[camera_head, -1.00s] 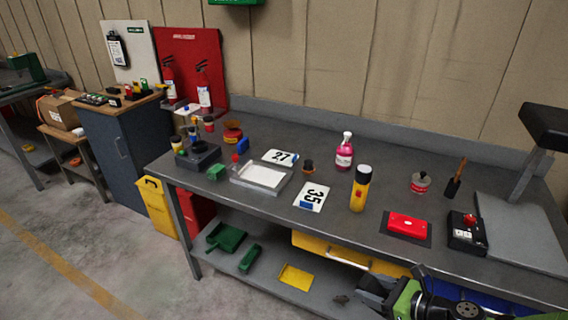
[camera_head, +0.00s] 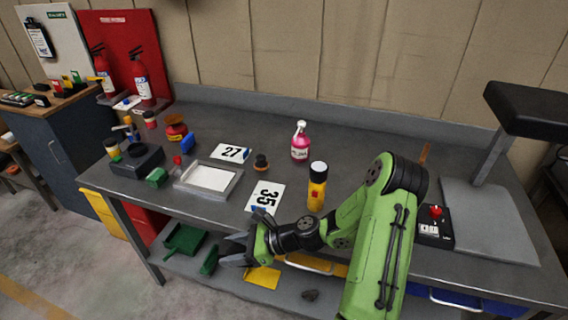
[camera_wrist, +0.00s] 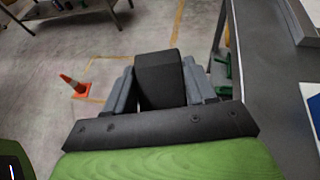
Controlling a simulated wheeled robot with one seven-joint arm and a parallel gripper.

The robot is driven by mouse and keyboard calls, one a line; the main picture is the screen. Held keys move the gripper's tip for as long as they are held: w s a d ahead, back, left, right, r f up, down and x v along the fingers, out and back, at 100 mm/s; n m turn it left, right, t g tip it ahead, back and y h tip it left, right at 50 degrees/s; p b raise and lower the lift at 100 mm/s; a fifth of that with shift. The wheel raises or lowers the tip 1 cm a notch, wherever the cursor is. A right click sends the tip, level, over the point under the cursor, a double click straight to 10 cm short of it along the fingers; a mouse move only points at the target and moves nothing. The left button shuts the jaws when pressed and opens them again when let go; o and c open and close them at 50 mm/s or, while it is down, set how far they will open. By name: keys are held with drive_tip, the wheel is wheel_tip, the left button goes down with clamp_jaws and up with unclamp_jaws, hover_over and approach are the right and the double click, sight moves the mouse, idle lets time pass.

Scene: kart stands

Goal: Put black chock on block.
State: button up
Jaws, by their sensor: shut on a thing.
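The black chock (camera_wrist: 160,78) is a dark wedge-like piece between the grey fingers of my gripper (camera_wrist: 160,92) in the wrist view. My gripper is shut on it. In the head view my gripper (camera_head: 238,249) is beyond the bench's front edge, over the lower shelf side, and the chock is hard to make out there.
The grey bench (camera_head: 330,145) carries a shallow tray (camera_head: 181,182), number cards 27 (camera_head: 231,153) and 35 (camera_head: 264,196), a yellow bottle (camera_head: 317,187) and a pink bottle (camera_head: 300,143). An orange cone (camera_wrist: 74,84) stands on the floor. My arm covers the bench's front middle.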

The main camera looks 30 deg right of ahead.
sight(232, 248)
drive_tip(key=shift+w+r+p, duration=0.3)
drive_tip(key=shift+r+p, duration=0.1)
drive_tip(key=shift+p, duration=0.1)
wheel_tip(232, 248, up, 14)
drive_tip(key=p, duration=1.4)
drive_tip(key=shift+s, duration=0.3)
